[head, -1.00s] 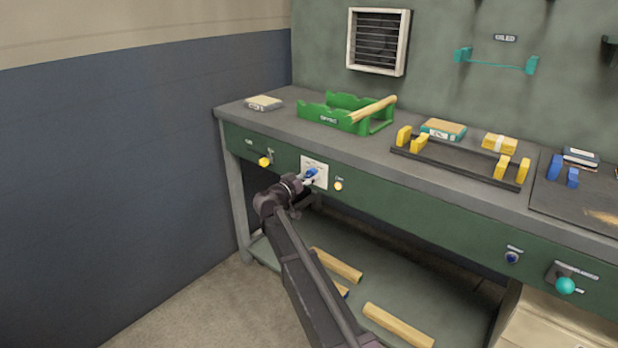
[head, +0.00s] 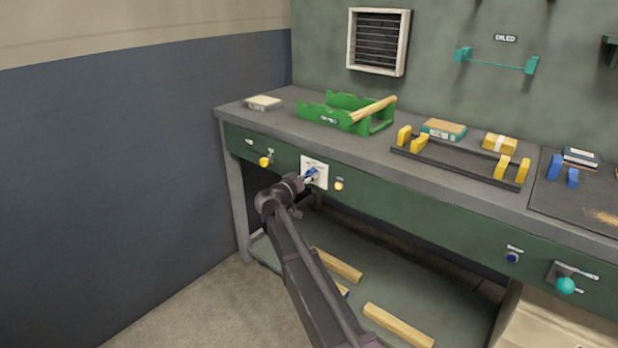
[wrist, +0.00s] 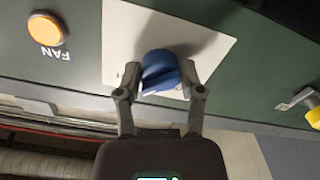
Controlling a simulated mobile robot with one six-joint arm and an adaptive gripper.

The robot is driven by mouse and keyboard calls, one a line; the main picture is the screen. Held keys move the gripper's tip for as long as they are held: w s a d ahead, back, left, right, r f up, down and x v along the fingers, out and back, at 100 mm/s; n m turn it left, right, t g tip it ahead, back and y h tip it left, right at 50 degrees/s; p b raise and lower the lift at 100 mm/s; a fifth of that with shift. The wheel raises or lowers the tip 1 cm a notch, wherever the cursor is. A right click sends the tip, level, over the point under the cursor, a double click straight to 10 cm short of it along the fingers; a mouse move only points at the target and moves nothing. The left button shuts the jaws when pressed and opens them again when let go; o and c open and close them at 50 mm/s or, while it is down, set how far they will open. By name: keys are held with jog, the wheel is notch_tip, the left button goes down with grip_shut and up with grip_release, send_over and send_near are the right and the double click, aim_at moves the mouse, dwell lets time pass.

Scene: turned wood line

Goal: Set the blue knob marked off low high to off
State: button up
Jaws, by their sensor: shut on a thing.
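The blue knob (head: 311,174) sits on a pale square plate (head: 321,168) on the green front panel of the bench. In the wrist view the knob (wrist: 161,70) shows large, with a raised bar across its face, against the pale plate (wrist: 205,42). My gripper (wrist: 163,84) is shut on the knob, one finger on each side of it. In the head view my gripper (head: 303,180) reaches the knob from the front and covers part of it. The off, low and high marks cannot be read in these frames.
An orange fan button (wrist: 46,29) is beside the plate. A yellow knob (head: 265,161) is to the left on the same panel. A green mitre box (head: 340,117) stands on the bench above. Wood pieces (head: 398,325) lie on the lower shelf.

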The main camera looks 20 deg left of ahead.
jog(key=shift+n, duration=0.3)
jog(key=n, duration=0.8)
jog(key=shift+r+n, duration=0.15)
jog(key=shift+n, duration=0.15)
jog(key=n, duration=0.4)
jog(key=shift+n, duration=0.3)
jog(key=n, duration=0.4)
jog(key=shift+w+r, duration=0.1)
jog(key=o, duration=1.2)
jog(key=shift+c, duration=0.2)
